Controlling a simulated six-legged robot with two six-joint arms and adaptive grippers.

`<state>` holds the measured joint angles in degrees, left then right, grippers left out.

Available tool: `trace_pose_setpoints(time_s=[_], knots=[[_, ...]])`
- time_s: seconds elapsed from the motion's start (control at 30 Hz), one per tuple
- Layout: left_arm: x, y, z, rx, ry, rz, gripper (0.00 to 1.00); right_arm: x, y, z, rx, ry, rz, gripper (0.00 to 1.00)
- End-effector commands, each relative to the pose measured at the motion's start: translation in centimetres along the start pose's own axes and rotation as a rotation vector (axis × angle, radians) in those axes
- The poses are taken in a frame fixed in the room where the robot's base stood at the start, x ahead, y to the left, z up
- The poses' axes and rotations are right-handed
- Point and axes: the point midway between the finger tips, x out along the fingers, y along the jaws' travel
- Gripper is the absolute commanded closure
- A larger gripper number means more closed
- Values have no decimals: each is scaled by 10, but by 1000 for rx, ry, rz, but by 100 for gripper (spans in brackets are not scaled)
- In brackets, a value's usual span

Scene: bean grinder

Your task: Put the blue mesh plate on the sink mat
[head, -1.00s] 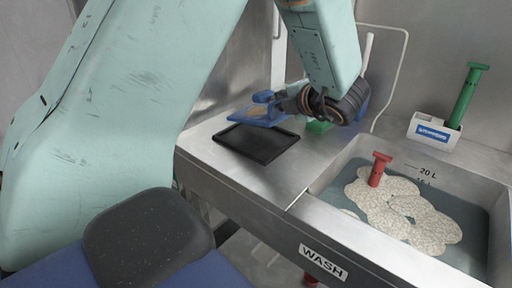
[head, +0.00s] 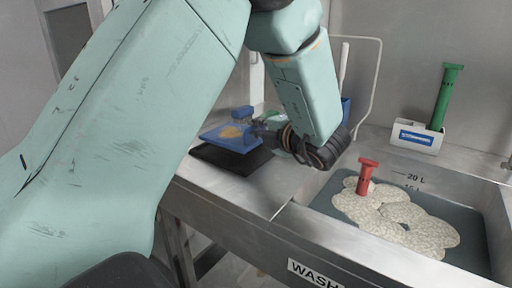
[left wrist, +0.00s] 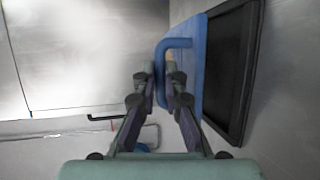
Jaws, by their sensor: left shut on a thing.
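The blue mesh plate (head: 213,131), with a tan centre and a blue handle, is held above the left part of a flat black rimmed mat (head: 258,158) on the steel counter. My left gripper (head: 262,131) is shut on the plate's handle, at the plate's right side. The left wrist view shows the handle between the fingertips (left wrist: 164,75), the blue plate (left wrist: 196,62) nearly edge-on, and the black mat (left wrist: 236,75) beside it. Whether the plate touches the mat is unclear. My right gripper is out of view.
The sink basin at right holds several pale speckled discs (head: 420,225) and a red-handled tool (head: 366,176). A green tool (head: 446,97) stands in a white holder (head: 415,137) on the rear ledge. A bent pale rail (head: 380,80) rises behind my gripper.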

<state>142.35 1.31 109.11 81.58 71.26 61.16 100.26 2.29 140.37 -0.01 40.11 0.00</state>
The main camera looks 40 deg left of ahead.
Motion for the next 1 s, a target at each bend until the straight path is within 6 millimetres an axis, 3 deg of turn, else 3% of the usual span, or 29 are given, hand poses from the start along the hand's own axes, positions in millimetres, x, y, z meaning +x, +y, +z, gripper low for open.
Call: trace_pose_setpoints(time_s=[0.3, 0.73, 0.77, 1.0], knots=[[8, -35, -3, 1, 0, 0, 100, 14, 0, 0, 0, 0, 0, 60], [9, -41, -3, -2, 0, 0, 100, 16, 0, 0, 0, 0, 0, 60], [9, -40, -3, -1, 0, -1, 88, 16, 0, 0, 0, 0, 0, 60], [9, -40, -3, -1, 0, -1, 67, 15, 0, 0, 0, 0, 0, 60]])
